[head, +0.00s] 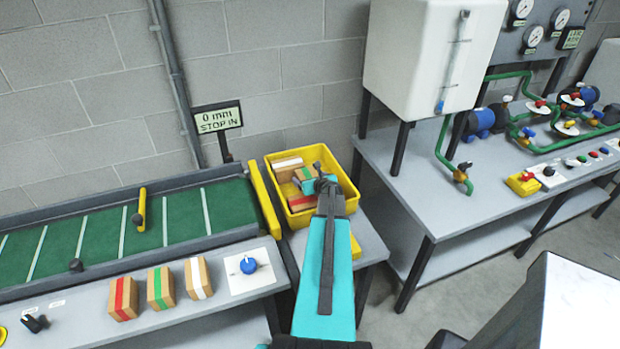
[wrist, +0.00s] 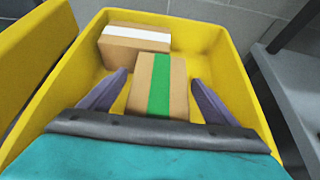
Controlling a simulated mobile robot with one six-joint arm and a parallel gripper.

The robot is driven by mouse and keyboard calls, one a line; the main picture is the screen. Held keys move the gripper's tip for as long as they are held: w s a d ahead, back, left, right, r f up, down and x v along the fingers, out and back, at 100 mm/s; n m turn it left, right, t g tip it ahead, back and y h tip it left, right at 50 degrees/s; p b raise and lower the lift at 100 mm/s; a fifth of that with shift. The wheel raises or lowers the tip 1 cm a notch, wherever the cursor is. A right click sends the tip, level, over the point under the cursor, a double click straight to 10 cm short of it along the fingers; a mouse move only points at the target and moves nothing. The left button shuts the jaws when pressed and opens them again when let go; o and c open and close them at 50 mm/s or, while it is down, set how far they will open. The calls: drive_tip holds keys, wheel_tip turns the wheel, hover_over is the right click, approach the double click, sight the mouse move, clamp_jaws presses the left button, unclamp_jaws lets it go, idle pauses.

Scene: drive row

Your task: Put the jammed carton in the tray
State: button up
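The yellow tray (head: 352,192) stands at the right end of the conveyor, and its rim shows in the wrist view (wrist: 243,72). In it lie a white-striped carton (head: 286,163), a green-striped carton (head: 303,174) and a red-striped carton (head: 301,203). My gripper (wrist: 158,77) is open over the tray. Its fingers stand on either side of the green-striped carton (wrist: 144,88), with small gaps on both sides. The white-striped carton (wrist: 128,42) lies behind it in the wrist view. No carton shows on the green belt (head: 70,240). The pictures do not mark which carton was jammed.
A yellow bar (head: 142,210) crosses part of the belt. On the front ledge are red-, green- and white-striped cartons and a blue knob (head: 248,265). A sign (head: 217,118) reads "0 mm STOP IN". A bench with a white tank (head: 420,60) stands right of the tray.

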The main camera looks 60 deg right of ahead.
drive_tip(key=shift+r, duration=0.2)
drive_tip(key=shift+b+v, duration=1.2)
drive_tip(key=shift+v, duration=4.85)
drive_tip(key=shift+f, duration=0.1)
